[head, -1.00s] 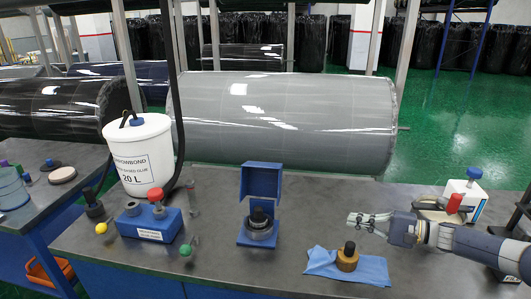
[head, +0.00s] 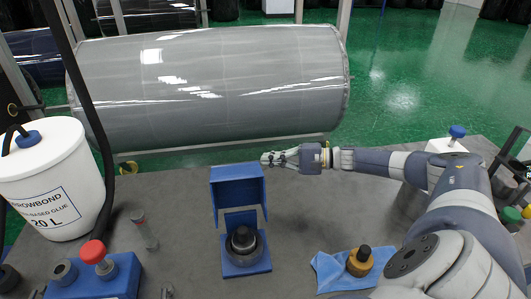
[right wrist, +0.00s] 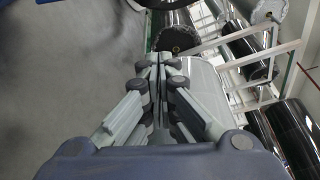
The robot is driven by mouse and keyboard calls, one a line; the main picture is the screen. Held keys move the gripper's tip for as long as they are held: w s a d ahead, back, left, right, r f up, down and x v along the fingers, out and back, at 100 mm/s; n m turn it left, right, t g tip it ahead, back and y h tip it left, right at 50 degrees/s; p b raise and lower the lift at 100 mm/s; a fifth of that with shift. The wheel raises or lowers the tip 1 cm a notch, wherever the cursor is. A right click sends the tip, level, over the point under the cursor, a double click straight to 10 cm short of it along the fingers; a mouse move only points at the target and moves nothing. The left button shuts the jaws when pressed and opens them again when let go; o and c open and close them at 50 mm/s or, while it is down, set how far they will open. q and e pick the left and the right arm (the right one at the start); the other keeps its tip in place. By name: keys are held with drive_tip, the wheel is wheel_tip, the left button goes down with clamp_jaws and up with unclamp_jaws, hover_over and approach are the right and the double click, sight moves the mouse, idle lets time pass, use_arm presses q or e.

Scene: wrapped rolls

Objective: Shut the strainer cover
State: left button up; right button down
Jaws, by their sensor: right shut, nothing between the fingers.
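The strainer is a blue box-like holder (head: 246,268) on the grey bench, with a dark round piece (head: 243,241) seated in a grey ring. Its blue cover (head: 238,192) stands raised open at the back. My right gripper (head: 265,159) is shut and empty, just behind and to the right of the raised cover's top edge. Whether it touches the cover I cannot tell. In the right wrist view, my right gripper's fingers (right wrist: 160,68) are together, and the strainer does not show. My left gripper is not in view.
A white glue bucket (head: 45,185) and a blue block with a red knob (head: 95,272) stand at the left. A brass-coloured piece (head: 359,263) sits on a blue cloth (head: 328,270) at the right. A large wrapped roll (head: 210,85) lies behind the bench.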

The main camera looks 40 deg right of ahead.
sight(248, 163)
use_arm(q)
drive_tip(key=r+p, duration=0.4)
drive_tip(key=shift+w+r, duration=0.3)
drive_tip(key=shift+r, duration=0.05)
use_arm(e)
drive_tip(key=w+a, duration=0.1)
drive_tip(key=a, duration=0.3)
drive_tip(key=w+a, duration=0.1)
drive_tip(key=a, duration=0.1)
drive_tip(key=shift+w+a+r, duration=0.2)
drive_tip(key=shift+w+a, duration=0.1)
drive_tip(key=shift+a, duration=0.05)
drive_tip(key=shift+r, duration=0.1)
